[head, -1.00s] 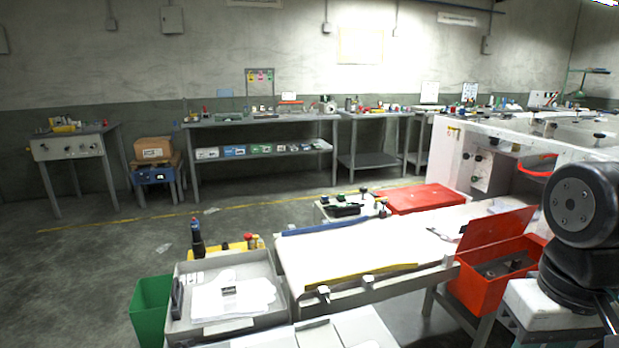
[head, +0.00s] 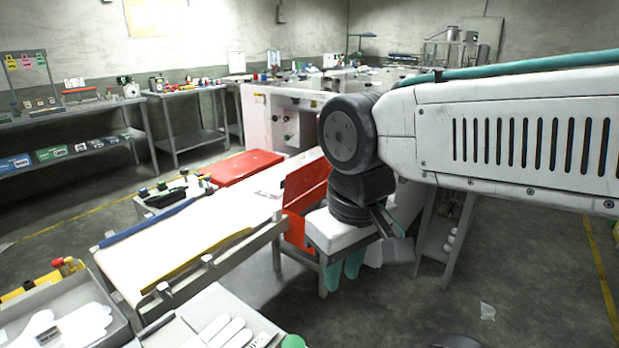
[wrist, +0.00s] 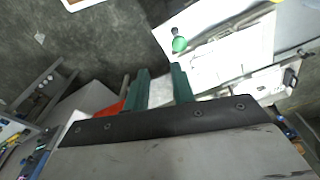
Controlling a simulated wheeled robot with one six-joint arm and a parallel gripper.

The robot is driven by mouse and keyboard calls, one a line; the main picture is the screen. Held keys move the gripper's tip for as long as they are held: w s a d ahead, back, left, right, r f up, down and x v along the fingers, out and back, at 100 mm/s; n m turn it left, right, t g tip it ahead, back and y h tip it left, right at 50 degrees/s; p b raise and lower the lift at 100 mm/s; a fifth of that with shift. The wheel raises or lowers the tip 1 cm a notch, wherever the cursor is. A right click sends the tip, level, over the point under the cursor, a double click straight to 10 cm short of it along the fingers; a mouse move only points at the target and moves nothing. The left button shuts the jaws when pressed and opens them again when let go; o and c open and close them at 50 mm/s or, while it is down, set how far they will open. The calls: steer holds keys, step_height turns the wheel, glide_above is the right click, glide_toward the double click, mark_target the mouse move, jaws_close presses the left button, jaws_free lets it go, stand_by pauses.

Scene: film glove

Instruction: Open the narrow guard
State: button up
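My gripper (head: 344,270) hangs low beside the conveyor in the head view, with its two teal fingers apart and nothing seen between them. The fingers also show spread in the wrist view (wrist: 160,84). Nothing in view can be named for sure as the narrow guard. A flat red cover (head: 240,168) lies at the far end of the white conveyor (head: 200,228). An upright red panel (head: 305,190) stands at the conveyor's right side, partly hidden by my arm. My gripper is apart from the flat cover.
A grey tray (head: 75,312) with white gloves stands at the lower left. A green knob (wrist: 179,45) is by a white surface ahead of my fingers in the wrist view. A white machine cabinet (head: 285,122) stands behind. Open floor (head: 530,270) lies at right.

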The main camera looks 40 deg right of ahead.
steer(key=shift+d, duration=0.1)
jaws_close()
steer(key=m+t+y, duration=0.3)
steer(key=m+t, duration=0.6)
steer(key=m, duration=0.5)
glide_toward(294, 175)
steer(key=shift+x, duration=2.7)
